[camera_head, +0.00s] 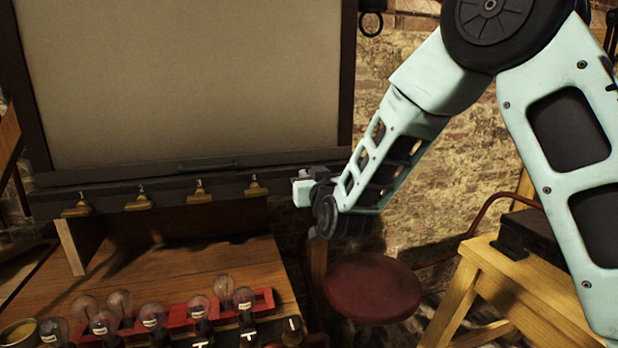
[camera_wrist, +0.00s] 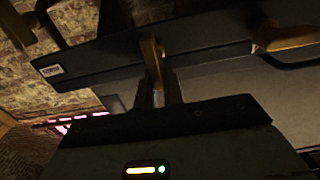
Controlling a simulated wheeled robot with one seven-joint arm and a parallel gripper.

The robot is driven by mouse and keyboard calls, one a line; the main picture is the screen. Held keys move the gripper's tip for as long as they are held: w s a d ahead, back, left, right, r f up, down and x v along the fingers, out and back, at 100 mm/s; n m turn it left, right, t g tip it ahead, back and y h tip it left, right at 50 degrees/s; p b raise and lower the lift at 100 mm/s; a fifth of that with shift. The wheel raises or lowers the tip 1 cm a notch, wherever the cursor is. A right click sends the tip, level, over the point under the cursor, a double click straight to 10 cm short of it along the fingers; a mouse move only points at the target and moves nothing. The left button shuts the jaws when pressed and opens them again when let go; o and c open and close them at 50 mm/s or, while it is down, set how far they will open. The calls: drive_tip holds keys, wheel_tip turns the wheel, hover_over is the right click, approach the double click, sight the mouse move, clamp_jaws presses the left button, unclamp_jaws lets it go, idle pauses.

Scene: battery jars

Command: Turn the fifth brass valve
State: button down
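Four small brass valves, numbered 1 to 4, line the dark rail (camera_head: 110,196) under the big board; the fourth valve (camera_head: 255,187) is nearest my gripper. My gripper (camera_head: 303,189) is at the rail's right end and hides whatever is there. In the wrist view, a brass valve (camera_wrist: 152,52) stands closest to the rail's end, and its lever is between my gripper's two dark fingers (camera_wrist: 159,92). The fingers sit close together and appear shut on it. Its number is not readable. Another brass valve (camera_wrist: 285,38) shows to the right, apart from the fingers.
A wooden bench (camera_head: 190,275) below the rail carries several glass bulbs and a red rack (camera_head: 175,312). A red round stool (camera_head: 372,287) stands below my arm. A wooden table (camera_head: 500,275) with a black box (camera_head: 530,235) is at right.

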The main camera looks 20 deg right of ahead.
drive_tip(key=shift+f+b, duration=0.1)
drive_tip(key=shift+b, duration=0.35)
drive_tip(key=m+b, duration=0.6)
drive_tip(key=b, duration=0.2)
drive_tip(key=d+f+m+b, duration=0.1)
drive_tip(key=m+b, duration=0.5)
drive_tip(key=b, duration=0.2)
drive_tip(key=d+f+m+b, duration=0.1)
drive_tip(key=m+b, duration=0.4)
drive_tip(key=b, duration=0.3)
drive_tip(key=shift+d+f+m, duration=0.2)
drive_tip(key=shift+d+m, duration=0.05)
drive_tip(key=shift+m, duration=0.15)
drive_tip(key=c, duration=1.5)
unclamp_jaws()
drive_tip(key=shift+s, duration=0.1)
